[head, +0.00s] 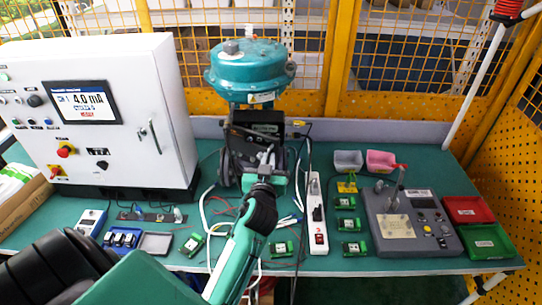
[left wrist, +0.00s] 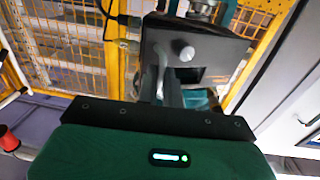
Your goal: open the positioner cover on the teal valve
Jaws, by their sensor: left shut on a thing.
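The teal valve (head: 248,68) stands at the back middle of the green bench, its round teal top above a dark body. The black positioner (head: 266,117) sits on its front, below the teal top. In the left wrist view, the dark positioner box (left wrist: 212,45) shows a silver knob (left wrist: 183,50) and a pale curved handle (left wrist: 161,62). My left gripper (head: 266,157) reaches up to the positioner's front and is shut on the cover, seemingly at this handle; the fingers partly hide the contact. I cannot tell how far the cover stands open. My right gripper is not in view.
A white control cabinet (head: 112,115) stands left of the valve. A white power strip (head: 317,210) and loose cables lie close right of my arm. A grey test fixture (head: 408,225), green boards and red and green trays fill the right side. Yellow mesh fencing (head: 420,55) stands behind.

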